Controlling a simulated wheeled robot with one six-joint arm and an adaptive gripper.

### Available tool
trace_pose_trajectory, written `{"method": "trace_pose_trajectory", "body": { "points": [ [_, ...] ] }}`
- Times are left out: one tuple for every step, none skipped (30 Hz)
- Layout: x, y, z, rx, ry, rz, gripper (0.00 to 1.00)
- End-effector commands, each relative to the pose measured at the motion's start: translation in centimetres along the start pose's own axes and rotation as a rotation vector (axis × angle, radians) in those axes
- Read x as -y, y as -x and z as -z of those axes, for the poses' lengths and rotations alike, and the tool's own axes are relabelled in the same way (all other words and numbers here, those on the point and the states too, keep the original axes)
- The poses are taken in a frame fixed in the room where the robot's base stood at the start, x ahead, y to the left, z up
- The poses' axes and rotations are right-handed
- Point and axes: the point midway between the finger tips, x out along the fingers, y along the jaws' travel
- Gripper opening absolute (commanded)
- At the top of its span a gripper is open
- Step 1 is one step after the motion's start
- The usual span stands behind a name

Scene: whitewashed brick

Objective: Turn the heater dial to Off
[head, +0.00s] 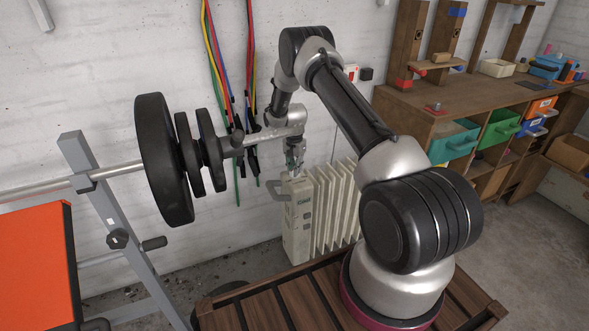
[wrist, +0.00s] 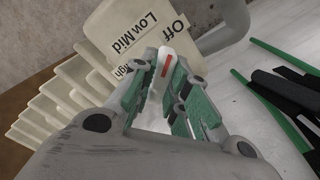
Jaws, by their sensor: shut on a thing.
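The heater (head: 297,222) is a cream ribbed radiator standing by the wall, and its top also shows in the wrist view (wrist: 97,38). The labels Off, Low, Mid and High are on its top face, with High partly hidden by a finger. The white dial (wrist: 153,66) has a red mark and sits between my fingers. The red mark slants upward, roughly toward the Off label; I cannot tell whether it lines up exactly. My gripper (head: 294,160) points down on the heater's top, and in the wrist view its green-padded fingers (wrist: 157,88) are shut on the dial.
A barbell with black plates (head: 163,160) on a grey rack stands left of my gripper. Coloured cables (head: 215,65) hang on the wall behind. A grey handle (head: 277,190) juts from the heater's left side. A wooden workbench (head: 440,105) with bins stands to the right.

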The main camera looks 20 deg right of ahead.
Motion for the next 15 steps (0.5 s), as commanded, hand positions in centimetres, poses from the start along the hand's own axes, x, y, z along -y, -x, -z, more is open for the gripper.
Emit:
{"method": "trace_pose_trajectory", "body": {
  "points": [
    [0.00, 0.02, -0.01, 0.000, -0.022, 0.000, 0.00],
    [0.00, 0.02, -0.01, 0.000, -0.036, 0.000, 0.00],
    [0.00, 0.02, -0.01, 0.000, -0.052, 0.000, 0.00],
    [0.00, 0.02, -0.01, 0.000, -0.063, 0.000, 0.00],
    [0.00, 0.02, -0.01, 0.000, -0.073, 0.000, 0.00],
    [0.00, 0.02, -0.02, 0.000, -0.084, 0.000, 0.00],
    [0.00, 0.02, -0.02, 0.000, -0.092, 0.000, 0.00],
    [0.00, 0.02, -0.01, 0.000, -0.098, 0.000, 0.00],
    [0.00, 0.02, -0.01, 0.000, -0.105, 0.000, 0.00],
    [0.00, 0.02, -0.01, 0.000, -0.110, 0.000, 0.00],
    [0.00, 0.02, -0.01, 0.000, -0.114, 0.000, 0.00],
    [0.00, 0.02, -0.01, 0.000, -0.118, 0.000, 0.00],
    [0.00, 0.02, -0.01, 0.000, -0.120, 0.000, 0.00],
    [0.00, 0.02, -0.01, 0.000, -0.122, 0.000, 0.00],
    [0.00, 0.02, -0.01, 0.000, -0.123, 0.000, 0.00]
  ]
}}
